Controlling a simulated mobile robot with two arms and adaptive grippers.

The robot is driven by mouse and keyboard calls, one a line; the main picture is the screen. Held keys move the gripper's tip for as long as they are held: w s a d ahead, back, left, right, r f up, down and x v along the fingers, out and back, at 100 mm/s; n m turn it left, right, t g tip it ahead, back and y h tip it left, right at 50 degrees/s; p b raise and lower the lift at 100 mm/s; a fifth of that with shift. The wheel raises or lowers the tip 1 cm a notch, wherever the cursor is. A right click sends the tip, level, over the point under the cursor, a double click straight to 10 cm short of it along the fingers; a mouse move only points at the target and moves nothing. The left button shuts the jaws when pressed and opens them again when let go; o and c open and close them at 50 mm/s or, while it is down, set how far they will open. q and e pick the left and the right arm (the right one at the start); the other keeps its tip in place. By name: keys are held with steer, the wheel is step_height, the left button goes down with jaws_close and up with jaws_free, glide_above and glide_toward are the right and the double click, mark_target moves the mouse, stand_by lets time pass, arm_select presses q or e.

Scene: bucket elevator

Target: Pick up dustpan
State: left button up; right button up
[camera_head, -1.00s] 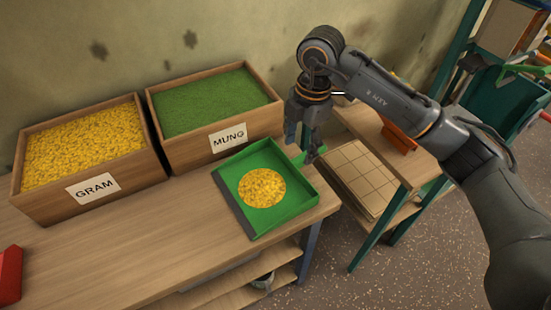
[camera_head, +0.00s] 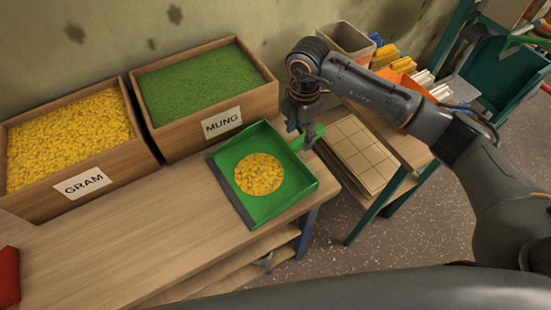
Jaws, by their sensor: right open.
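The green dustpan (camera_head: 282,203) lies flat on the wooden table, with a round patch of yellow grain (camera_head: 259,174) in its pan. Its short green handle (camera_head: 314,135) points to the upper right, past the table's right end. My right gripper (camera_head: 303,134) is open and points down at the handle, beside the pan's far right corner. The fingers partly hide the handle, and I cannot tell whether they touch it. My left gripper is not in view.
Wooden boxes labelled GRAM (camera_head: 84,184) and MUNG (camera_head: 221,122) stand behind the dustpan. A red object (camera_head: 8,277) is at the left edge. A lower shelf unit with a tiled board (camera_head: 358,152) and an orange bin (camera_head: 401,92) stands to the right. The table front is clear.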

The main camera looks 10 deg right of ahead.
mark_target(300, 141)
steer(key=f, duration=0.3)
steer(key=shift+s+d+f+p, duration=0.1)
steer(key=shift+d+f+p, duration=0.1)
steer(key=shift+f+p, duration=0.2)
steer(key=shift+f, duration=0.2)
steer(key=shift+c, duration=0.6)
jaws_close()
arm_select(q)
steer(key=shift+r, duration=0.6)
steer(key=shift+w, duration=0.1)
